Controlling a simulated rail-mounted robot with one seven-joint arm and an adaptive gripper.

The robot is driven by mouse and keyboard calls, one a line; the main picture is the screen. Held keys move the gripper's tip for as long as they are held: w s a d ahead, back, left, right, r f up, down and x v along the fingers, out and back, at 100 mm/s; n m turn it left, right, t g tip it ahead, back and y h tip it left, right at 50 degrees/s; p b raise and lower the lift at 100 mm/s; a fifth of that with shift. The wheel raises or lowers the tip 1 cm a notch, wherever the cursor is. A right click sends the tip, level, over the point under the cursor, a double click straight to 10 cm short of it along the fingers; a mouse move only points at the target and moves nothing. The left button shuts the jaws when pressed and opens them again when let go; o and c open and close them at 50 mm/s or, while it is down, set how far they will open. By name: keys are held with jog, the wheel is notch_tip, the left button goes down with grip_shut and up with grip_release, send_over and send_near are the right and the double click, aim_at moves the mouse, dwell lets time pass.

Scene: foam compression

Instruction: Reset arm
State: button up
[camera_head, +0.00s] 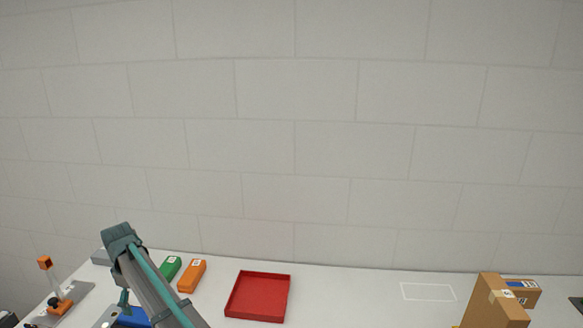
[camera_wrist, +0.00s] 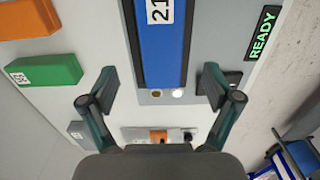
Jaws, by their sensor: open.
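My gripper (camera_wrist: 159,72) is open in the wrist view, with its two fingers spread wide and nothing between the tips. A blue block (camera_wrist: 163,45) with a number label lies ahead of the fingers on a grey device (camera_wrist: 205,38) with a lit READY panel (camera_wrist: 262,33). The blue block shows partly in the head view (camera_head: 132,317), at the bottom left beside my arm. I cannot tell from the wrist view how high the fingers are above the device. My arm covers part of the device in the head view.
A green block (camera_head: 171,268) and an orange block (camera_head: 192,276) lie left of a red, empty-looking tray (camera_head: 258,296). A stand with an orange top (camera_head: 45,263) is at far left. Cardboard boxes (camera_head: 494,301) stand at right. The table near the white outline (camera_head: 428,292) is clear.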

aim_at(143, 315)
notch_tip(143, 315, down, 7)
jog(key=shift+f, duration=0.1)
jog(key=shift+r, duration=0.2)
jog(key=shift+r, duration=0.1)
dwell(0.4)
notch_tip(143, 315, up, 12)
notch_tip(143, 315, down, 13)
notch_tip(143, 315, up, 9)
jog(key=p, duration=0.3)
jog(key=shift+f, duration=0.2)
jog(key=shift+f, duration=0.1)
dwell(0.4)
